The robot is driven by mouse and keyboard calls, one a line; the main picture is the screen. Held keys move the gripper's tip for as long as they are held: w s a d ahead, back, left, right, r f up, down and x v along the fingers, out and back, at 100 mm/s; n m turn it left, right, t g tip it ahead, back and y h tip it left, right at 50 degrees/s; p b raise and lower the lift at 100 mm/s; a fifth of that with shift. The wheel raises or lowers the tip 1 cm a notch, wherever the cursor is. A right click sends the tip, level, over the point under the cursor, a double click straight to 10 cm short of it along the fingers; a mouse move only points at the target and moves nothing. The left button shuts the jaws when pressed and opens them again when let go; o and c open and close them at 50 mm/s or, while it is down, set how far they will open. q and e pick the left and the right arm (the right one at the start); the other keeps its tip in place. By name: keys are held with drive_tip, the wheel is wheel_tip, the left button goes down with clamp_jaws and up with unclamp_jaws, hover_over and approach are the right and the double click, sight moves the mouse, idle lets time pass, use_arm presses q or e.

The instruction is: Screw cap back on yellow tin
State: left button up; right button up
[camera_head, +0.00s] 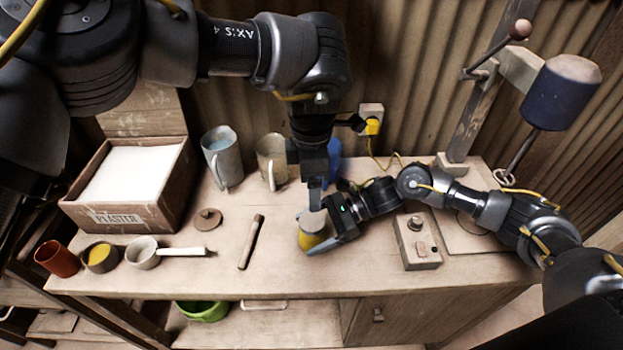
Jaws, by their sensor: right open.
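The yellow tin (310,242) stands upright on the bench, right of the middle. Its top (313,221) shows as a pale grey disc; I cannot tell whether this is a seated cap. My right gripper (325,238) reaches in from the right, open, low beside the tin, with a finger passing along its front. My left gripper (315,195) points straight down just above the tin's top. Its fingers look narrow and edge-on, so their opening and any contact with the top are unclear. A small round brown knobbed lid (208,219) lies apart, left on the bench.
A plaster box (122,217), a grey jug (221,160) and a beige jug (271,162) stand at the back left. Small cups and a wooden stick (250,243) lie forward. A switch box (417,243) and lever press (565,90) are right. Bare bench lies between stick and tin.

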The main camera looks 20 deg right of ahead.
use_arm(q)
wheel_tip(320, 180, down, 4)
drive_tip(key=b, duration=0.3)
use_arm(e)
drive_tip(key=v, duration=0.8)
drive_tip(key=shift+d, duration=0.4)
drive_tip(key=shift+d+r, duration=0.25)
drive_tip(key=shift+d, duration=0.15)
